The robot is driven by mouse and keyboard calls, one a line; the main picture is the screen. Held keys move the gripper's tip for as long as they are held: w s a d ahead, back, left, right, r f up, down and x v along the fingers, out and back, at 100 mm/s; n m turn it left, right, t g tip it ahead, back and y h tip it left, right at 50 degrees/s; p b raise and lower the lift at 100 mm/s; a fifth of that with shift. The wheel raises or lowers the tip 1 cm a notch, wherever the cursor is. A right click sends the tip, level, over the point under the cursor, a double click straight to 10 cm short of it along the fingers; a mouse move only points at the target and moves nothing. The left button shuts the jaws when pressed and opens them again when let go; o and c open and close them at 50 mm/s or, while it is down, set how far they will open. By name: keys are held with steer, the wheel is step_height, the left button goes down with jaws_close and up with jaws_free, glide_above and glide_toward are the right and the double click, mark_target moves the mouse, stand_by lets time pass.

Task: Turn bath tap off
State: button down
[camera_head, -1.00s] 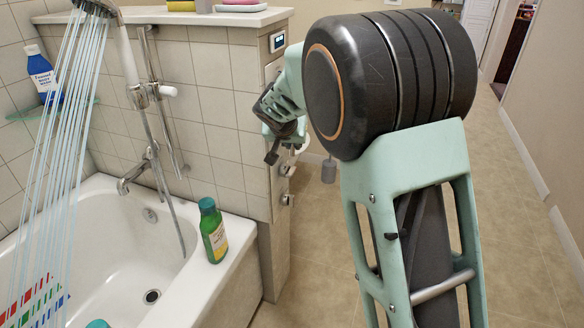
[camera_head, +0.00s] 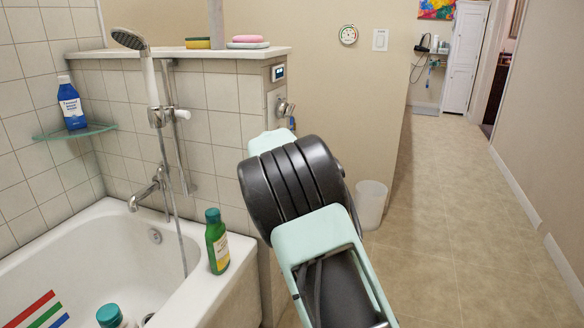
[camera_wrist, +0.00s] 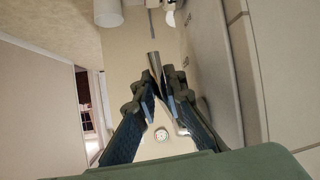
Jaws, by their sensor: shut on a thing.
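The bath tap (camera_head: 148,190) is a chrome spout on the tiled wall over the white bathtub (camera_head: 105,225). A chrome mixer (camera_head: 160,116) sits above it, below the shower head (camera_head: 128,38). No water shows from the shower head or spout. A chrome knob (camera_head: 284,108) is on the end of the half wall, below a small display (camera_head: 278,72). My gripper (camera_wrist: 164,84) shows in the wrist view, its fingers closed around a narrow grey metal piece (camera_wrist: 155,62), apparently a handle. In the head view my arm hides the gripper and the lower wall end.
A green bottle (camera_head: 217,243) stands on the tub rim, and a teal-capped bottle (camera_head: 110,316) is nearer. A white bin (camera_head: 371,203) stands on the floor beyond my arm. The floor (camera_head: 460,220) to the right is clear.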

steer(key=shift+d, duration=0.1)
stand_by(0.5)
steer(key=c, duration=2)
jaws_free()
steer(key=v, duration=1.2)
